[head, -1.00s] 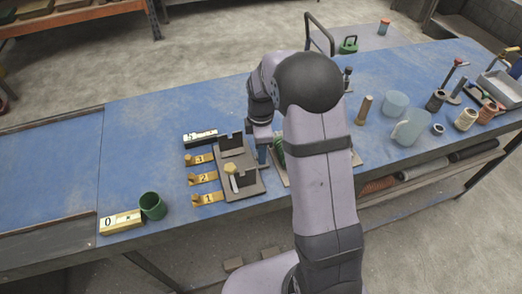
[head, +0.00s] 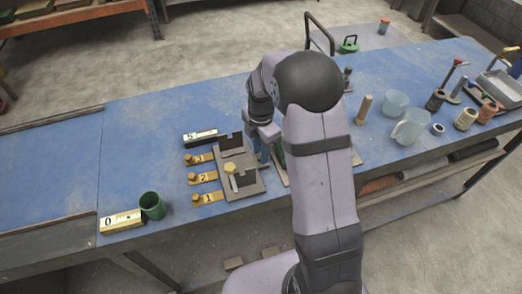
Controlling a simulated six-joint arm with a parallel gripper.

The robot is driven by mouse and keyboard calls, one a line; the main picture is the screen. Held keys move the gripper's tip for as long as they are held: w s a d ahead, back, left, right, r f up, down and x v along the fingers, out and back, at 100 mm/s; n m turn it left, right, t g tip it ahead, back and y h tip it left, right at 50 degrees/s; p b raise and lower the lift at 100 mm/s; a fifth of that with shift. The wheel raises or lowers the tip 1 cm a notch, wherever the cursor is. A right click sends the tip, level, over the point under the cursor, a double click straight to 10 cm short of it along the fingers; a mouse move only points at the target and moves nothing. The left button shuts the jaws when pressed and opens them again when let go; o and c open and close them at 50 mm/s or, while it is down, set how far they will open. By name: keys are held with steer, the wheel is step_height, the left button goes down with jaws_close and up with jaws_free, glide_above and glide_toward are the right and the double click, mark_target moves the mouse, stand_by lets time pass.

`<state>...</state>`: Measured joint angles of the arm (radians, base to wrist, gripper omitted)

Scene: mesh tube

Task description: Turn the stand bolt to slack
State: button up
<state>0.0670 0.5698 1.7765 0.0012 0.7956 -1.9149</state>
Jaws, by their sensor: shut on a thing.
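My gripper (head: 263,155) points down at the right edge of a dark grey stand plate (head: 247,187). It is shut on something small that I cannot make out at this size. A blue-grey upright part shows at the fingers; I cannot tell whether it is finger or held piece. The plate carries a dark upright block and a yellow, bolt-like head (head: 230,168) on a pale shank, left of my gripper and apart from it. I cannot tell which part is the stand bolt. My arm hides much of a green thing and another plate to the right.
Yellow number blocks (head: 205,178) stand left of the plate, with a green cup (head: 152,205) and a block marked 0 (head: 121,221) farther left. A brown peg (head: 364,108), clear cups (head: 411,127) and spools (head: 466,118) stand to the right. The far-left blue bench top is clear.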

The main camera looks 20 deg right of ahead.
steer(key=shift+r, duration=0.1)
steer(key=o, duration=1)
steer(key=shift+o, duration=0.2)
steer(key=shift+r+b, duration=1.15)
steer(key=shift+r, duration=2.5)
steer(key=s+a+f+m, duration=0.1)
steer(key=s+f+m, duration=0.1)
steer(key=s+m, duration=0.8)
steer(key=s+a+f+m, duration=0.2)
steer(key=s+m, duration=0.9)
steer(key=shift+f, duration=0.4)
